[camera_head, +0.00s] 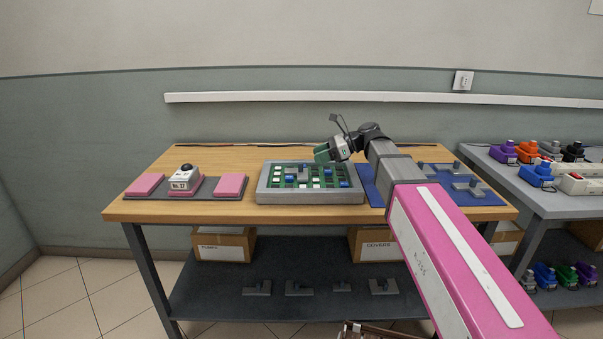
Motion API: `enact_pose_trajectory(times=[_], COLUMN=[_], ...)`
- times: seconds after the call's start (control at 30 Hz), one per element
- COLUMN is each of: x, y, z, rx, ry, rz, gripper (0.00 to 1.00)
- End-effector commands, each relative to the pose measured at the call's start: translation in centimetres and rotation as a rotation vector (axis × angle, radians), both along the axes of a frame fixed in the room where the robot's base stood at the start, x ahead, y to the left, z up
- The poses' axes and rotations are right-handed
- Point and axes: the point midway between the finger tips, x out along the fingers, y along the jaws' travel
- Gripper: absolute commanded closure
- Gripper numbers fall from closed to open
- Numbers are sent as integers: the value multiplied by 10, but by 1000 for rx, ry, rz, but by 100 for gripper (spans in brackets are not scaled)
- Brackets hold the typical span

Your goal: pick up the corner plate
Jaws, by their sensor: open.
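My gripper (322,154), with green fingertips, is open and hangs above the back right part of the grey tray (312,197). I see nothing held in it. Small grey plates with raised knobs, which could include the corner plate, lie on the blue mat (491,198) at the table's right: one plate (472,187) near the front and another (438,168) behind. A grey piece (301,174) also sits among the blue and white blocks in the tray. Which one is the corner plate is too small to tell.
Pink pads (146,185) and a white button box (185,180) stand on a dark mat at the left. A grey side table (540,205) holds coloured parts. Bare wood shows behind the tray.

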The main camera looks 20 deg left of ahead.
Motion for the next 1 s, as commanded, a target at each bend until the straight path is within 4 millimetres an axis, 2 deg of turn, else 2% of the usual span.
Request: enact_pose_trajectory(times=[0.1,0.37,0.63,0.9,0.93,1.0], x=[-5,-8,-16,-18,-18,-18], y=[16,31,62,68,67,67], z=[-7,-15,-32,-34,-34,-34], rx=[0,0,0,0,0,0], ry=[0,-1,-1,-1,-1,-1], rz=[1,1,1,0,0,0], gripper=[51,51,51,51,54,77])
